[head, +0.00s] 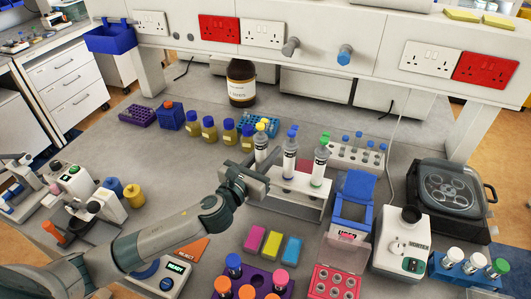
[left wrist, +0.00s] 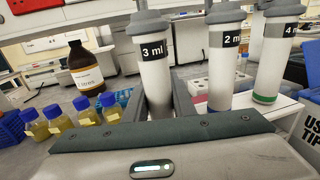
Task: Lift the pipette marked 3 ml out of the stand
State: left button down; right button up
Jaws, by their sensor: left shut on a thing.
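The pipette marked 3 ml (head: 261,150) has a white body and a yellow top. It is the leftmost of three pipettes at the white stand (head: 300,192). In the left wrist view the 3 ml pipette (left wrist: 154,75) stands upright between the dark fingers. My left gripper (head: 257,167) is shut on it. The pipette's lower end is hidden, so I cannot tell whether it still sits in the stand. The 2 ml pipette (left wrist: 223,65) and the 4 ml pipette (left wrist: 271,60) stand to its right. My right gripper is not in view.
A brown bottle (head: 241,83) and yellow-liquid bottles (head: 209,130) stand behind and left of the gripper. A tube rack (head: 357,153) and a blue tip box (head: 354,200) are right of the stand. Coloured blocks (head: 272,244) lie in front.

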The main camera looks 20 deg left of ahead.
pick_arm(q)
notch_tip(320, 180, up, 18)
jog(key=p, duration=0.9)
jog(key=c, duration=2.2)
grip_release()
grip_shut()
